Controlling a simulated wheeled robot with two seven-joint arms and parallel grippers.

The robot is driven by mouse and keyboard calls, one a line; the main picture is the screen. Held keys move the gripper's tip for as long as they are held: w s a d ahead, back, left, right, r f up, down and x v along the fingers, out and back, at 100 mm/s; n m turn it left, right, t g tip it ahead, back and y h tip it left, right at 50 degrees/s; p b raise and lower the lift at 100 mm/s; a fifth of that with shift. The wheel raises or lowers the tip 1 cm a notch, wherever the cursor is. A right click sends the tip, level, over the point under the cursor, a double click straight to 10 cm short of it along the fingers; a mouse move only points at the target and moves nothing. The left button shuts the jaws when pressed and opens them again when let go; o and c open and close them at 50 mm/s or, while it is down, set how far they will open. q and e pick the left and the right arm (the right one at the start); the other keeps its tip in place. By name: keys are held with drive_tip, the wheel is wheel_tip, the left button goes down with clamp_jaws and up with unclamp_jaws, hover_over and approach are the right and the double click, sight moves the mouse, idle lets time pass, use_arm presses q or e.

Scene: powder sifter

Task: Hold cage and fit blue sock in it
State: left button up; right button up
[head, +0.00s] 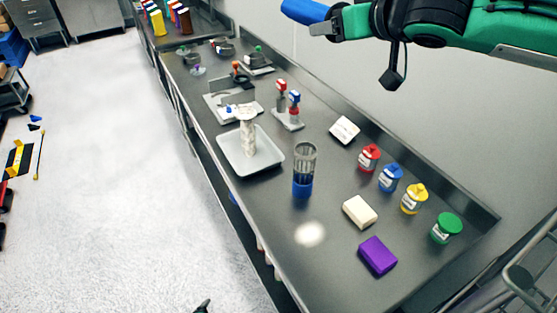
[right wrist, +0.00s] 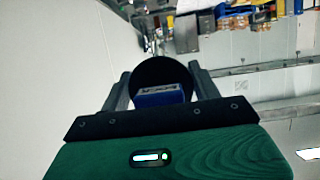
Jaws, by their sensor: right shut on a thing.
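The cage (head: 305,155), a grey barred cylinder, stands upright on the dark bench with a blue band (head: 302,185) around its lower part. My right gripper (head: 326,24) is at the top of the head view, high above the bench and away from the cage. It is shut on a blue item (head: 304,11), which looks like the blue sock. In the right wrist view, a round dark shape with a blue, labelled part (right wrist: 160,97) shows between the fingers. A small dark tip (head: 203,306) at the bottom edge may be my left gripper; its jaws cannot be made out.
A pale tray (head: 232,163) with a white column stands left of the cage. A cream block (head: 359,212), a purple block (head: 378,256) and several coloured-lid jars (head: 391,177) stand to the right. Fixtures (head: 289,108) fill the back. The bench front near the cage is clear.

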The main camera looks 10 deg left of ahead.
use_arm(q)
drive_tip(key=w+r+m+t+h, duration=0.1)
drive_tip(key=w+r+m+t, duration=0.2)
drive_tip(key=w+r+m, duration=0.7)
drive_tip(key=w+d+r+m+t+h, duration=0.1)
drive_tip(key=w+r+m+t, duration=0.3)
drive_tip(key=r, duration=0.9)
drive_tip(key=w+r+m+t+h, duration=0.1)
drive_tip(key=w+r+m, duration=0.5)
drive_tip(key=w+r, duration=0.45)
drive_tip(key=m+g+h, duration=0.1)
drive_tip(key=m+h, duration=0.5)
drive_tip(key=m, duration=0.2)
approach(298, 174)
drive_tip(key=w, duration=0.1)
drive_tip(key=shift+m+h, duration=0.3)
drive_tip(key=shift+h, duration=0.1)
drive_tip(key=x, duration=1.2)
drive_tip(key=shift+w+d+f, duration=0.1)
drive_tip(key=shift+d+f, duration=0.05)
drive_tip(key=shift+f, duration=0.05)
